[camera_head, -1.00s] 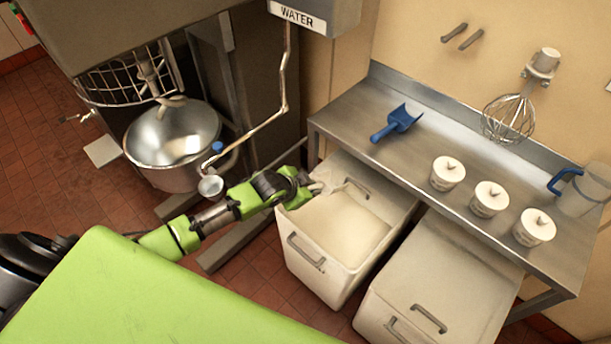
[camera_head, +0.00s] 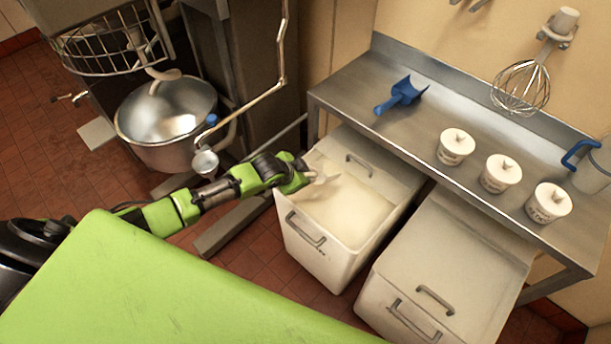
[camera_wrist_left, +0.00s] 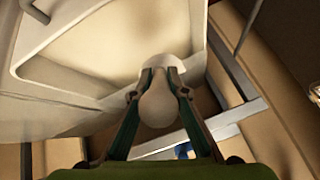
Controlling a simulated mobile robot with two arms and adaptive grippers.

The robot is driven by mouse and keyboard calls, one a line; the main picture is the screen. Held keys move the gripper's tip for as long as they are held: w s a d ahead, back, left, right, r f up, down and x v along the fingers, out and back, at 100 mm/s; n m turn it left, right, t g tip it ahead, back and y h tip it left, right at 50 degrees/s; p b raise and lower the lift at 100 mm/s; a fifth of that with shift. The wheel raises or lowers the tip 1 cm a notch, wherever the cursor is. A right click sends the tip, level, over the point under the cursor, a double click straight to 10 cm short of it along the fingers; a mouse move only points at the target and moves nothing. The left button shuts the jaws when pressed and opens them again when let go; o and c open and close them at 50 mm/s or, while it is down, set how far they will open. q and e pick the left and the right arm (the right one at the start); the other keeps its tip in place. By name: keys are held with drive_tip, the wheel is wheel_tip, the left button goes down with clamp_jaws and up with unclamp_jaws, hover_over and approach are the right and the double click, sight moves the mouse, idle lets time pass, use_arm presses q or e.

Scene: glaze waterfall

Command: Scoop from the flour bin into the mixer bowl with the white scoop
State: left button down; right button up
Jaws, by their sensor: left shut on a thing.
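The flour bin (camera_head: 306,252) stands open under the left part of the steel table, with pale flour (camera_head: 350,212) inside. My left gripper (camera_head: 305,174) is at the bin's back left rim, shut on the white scoop (camera_head: 320,192). The scoop reaches over the bin's opening; I cannot tell whether it touches the flour or holds any. In the left wrist view the gripper (camera_wrist_left: 161,72) has both fingers around the scoop's rounded white handle (camera_wrist_left: 158,106). The metal mixer bowl (camera_head: 165,118) stands at the upper left, apart from the gripper. My right gripper is not in view.
A lidded bin (camera_head: 455,265) stands right of the flour bin. The steel table (camera_head: 350,100) above holds a blue scoop (camera_head: 402,93), several white tubs and a jug. A water pipe (camera_head: 250,100) and its spout hang between mixer and bins. A whisk (camera_head: 521,88) hangs on the wall.

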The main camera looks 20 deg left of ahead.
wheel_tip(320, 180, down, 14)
drive_tip(key=b, duration=1.3)
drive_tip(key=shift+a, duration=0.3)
